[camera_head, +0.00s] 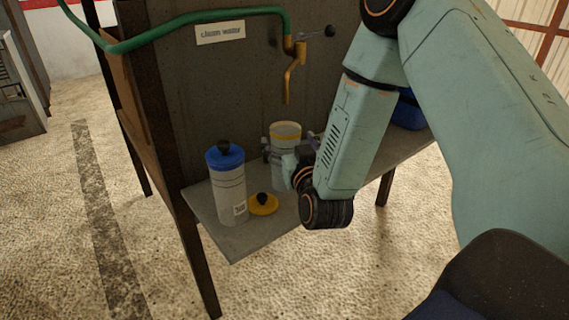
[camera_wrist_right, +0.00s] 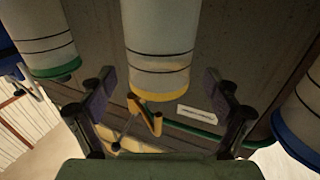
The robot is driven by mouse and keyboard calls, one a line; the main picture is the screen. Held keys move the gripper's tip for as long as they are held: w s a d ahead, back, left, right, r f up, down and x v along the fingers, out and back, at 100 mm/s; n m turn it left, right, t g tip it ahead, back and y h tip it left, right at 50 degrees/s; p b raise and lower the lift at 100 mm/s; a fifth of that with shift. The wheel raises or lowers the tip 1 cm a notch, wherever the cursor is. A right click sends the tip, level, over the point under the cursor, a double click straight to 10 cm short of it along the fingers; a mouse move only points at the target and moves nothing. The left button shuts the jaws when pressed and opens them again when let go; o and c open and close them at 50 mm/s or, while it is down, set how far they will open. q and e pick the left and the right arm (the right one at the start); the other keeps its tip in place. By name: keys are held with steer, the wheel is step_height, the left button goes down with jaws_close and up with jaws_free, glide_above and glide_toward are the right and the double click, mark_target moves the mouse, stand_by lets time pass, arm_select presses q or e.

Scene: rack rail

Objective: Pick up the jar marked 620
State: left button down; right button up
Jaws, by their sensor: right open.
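A pale jar with a yellow rim (camera_head: 286,129) stands on the shelf, with no lid on it and its lower part partly behind my right gripper. My right gripper (camera_head: 291,146) is open, its fingers to either side of this jar. In the right wrist view, the yellow-rimmed jar (camera_wrist_right: 160,45) shows upside down between the open fingers (camera_wrist_right: 160,80), with gaps on both sides. A jar with a blue lid (camera_head: 228,183) stands to its left. I cannot read the number 620 on any jar. My left gripper is not in view.
A yellow lid with a black knob (camera_head: 263,204) lies on the grey shelf (camera_head: 232,240) before the jars. A brass tap (camera_head: 292,75) hangs above the yellow-rimmed jar. A green-rimmed jar (camera_wrist_right: 45,40) shows in the wrist view. A blue object (camera_head: 408,112) is partly behind my arm.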

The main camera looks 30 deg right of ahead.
mark_target(282, 128)
steer(key=shift+b+x, duration=0.3)
steer(key=shift+x, duration=1.3)
steer(key=shift+r, duration=0.1)
jaws_close()
